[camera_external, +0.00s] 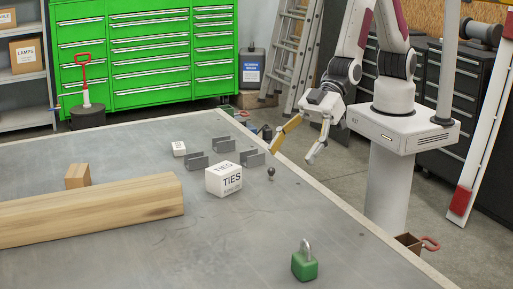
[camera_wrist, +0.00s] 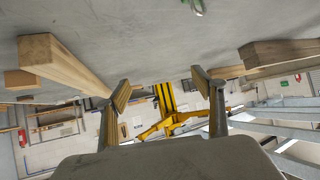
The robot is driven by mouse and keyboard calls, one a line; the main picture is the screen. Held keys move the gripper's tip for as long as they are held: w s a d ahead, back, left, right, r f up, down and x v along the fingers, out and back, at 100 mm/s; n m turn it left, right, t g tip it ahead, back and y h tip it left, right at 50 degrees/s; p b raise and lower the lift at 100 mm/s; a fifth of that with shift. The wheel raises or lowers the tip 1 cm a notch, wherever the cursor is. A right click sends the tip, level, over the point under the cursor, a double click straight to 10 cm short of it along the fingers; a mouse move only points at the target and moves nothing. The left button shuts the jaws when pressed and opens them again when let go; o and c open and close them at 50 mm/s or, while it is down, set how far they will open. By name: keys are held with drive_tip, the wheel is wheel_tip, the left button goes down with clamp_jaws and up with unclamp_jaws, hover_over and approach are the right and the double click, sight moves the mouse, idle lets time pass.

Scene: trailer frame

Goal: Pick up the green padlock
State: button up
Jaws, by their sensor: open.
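A green padlock (camera_external: 305,265) with a grey shackle stands upright on the grey table (camera_external: 240,235) near its front right edge in the external view. My gripper (camera_external: 293,155) is open and empty at the table's far right edge, well behind the padlock and apart from it. In the wrist view, my gripper's two fingers (camera_wrist: 163,92) are spread, with nothing between them. A small green and grey thing (camera_wrist: 198,6) is cut off by the top edge of that view; I cannot tell for sure that it is the padlock.
A white TIES box (camera_external: 223,179), several grey brackets (camera_external: 223,144), a small dark knob (camera_external: 271,173) and a small white box (camera_external: 179,148) are on the table. A long wooden beam (camera_external: 90,210) and wooden block (camera_external: 77,176) lie left. Table space around the padlock is clear.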

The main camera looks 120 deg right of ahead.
drive_tip(key=a+f+y, duration=0.1)
drive_tip(key=a+f, duration=0.5)
drive_tip(key=f, duration=0.2)
drive_tip(key=n+t, duration=0.2)
approach(301, 260)
drive_tip(key=shift+s+d+r+y, duration=0.15)
drive_tip(key=shift+d+y, duration=0.25)
drive_tip(key=shift+d, duration=0.35)
drive_tip(key=shift+s+a+f, duration=0.25)
drive_tip(key=shift+f, duration=0.25)
drive_tip(key=shift+w+a+f+g, duration=0.2)
drive_tip(key=shift+w+a, duration=0.1)
drive_tip(key=shift+w, duration=0.25)
drive_tip(key=shift+w+a+f+g, duration=0.1)
drive_tip(key=shift+w+a+f, duration=0.15)
drive_tip(key=shift+w, duration=0.3)
drive_tip(key=shift+w+a+f, duration=0.1)
drive_tip(key=shift+w+a, duration=0.2)
drive_tip(key=shift+w, duration=0.35)
drive_tip(key=shift+w+a+f, duration=0.1)
drive_tip(key=shift+w+a, duration=0.2)
drive_tip(key=shift+w, duration=0.4)
drive_tip(key=shift+x, duration=1.15)
